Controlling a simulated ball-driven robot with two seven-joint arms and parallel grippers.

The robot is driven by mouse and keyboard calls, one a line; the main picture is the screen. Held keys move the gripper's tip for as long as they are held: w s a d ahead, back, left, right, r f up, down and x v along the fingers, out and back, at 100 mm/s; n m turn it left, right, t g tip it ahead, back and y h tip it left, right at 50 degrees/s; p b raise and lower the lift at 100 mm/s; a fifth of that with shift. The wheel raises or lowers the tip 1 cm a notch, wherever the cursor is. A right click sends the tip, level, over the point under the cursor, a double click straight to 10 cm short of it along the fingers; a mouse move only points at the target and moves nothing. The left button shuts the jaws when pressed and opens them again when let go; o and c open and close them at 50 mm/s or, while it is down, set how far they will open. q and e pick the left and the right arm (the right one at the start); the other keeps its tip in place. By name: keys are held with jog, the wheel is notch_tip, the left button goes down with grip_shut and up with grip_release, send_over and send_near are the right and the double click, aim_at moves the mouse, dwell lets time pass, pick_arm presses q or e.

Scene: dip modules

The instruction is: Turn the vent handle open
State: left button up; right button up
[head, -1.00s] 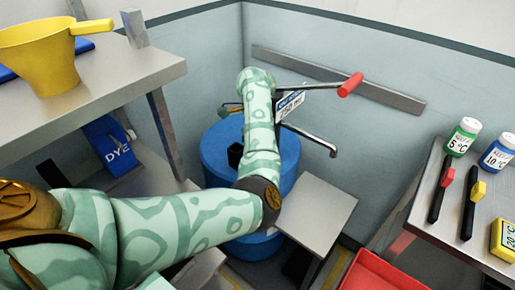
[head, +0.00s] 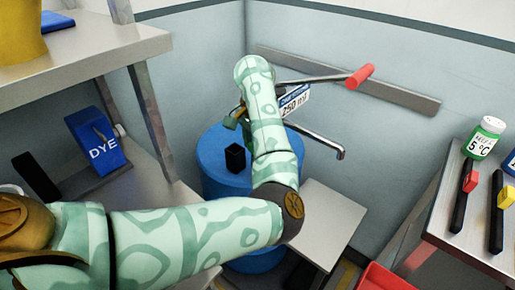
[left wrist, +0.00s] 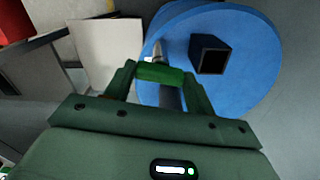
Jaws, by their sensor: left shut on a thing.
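A blue drum (head: 215,180) stands in the corner, and its round blue top (left wrist: 245,85) fills the upper right of the left wrist view. A dark square tube (head: 235,157) stands up from it; its open end (left wrist: 212,58) also shows in the left wrist view. My left gripper (left wrist: 160,76) is shut on a short green handle (left wrist: 158,72), which lies across between its fingertips. A grey rod (left wrist: 169,98) runs just behind the handle. In the head view my left gripper (head: 238,115) is mostly hidden behind my forearm. My right gripper is not in view.
A red-gripped lever (head: 360,76) and a bent metal spout (head: 325,142) reach right from behind my arm, near a labelled sign (head: 294,100). A small grey table (head: 325,215) stands right of the drum. A blue DYE container (head: 96,143) stands left.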

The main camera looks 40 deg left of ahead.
pick_arm(q)
jog(key=shift+n+b, duration=0.55)
jog(key=shift+n, duration=0.65)
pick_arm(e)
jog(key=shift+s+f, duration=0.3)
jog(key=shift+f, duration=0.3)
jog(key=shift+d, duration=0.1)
pick_arm(q)
jog(key=shift+r, duration=0.1)
jog(key=o, duration=1)
notch_tip(320, 180, up, 16)
jog(key=p, duration=0.6)
jog(key=shift+r, duration=0.1)
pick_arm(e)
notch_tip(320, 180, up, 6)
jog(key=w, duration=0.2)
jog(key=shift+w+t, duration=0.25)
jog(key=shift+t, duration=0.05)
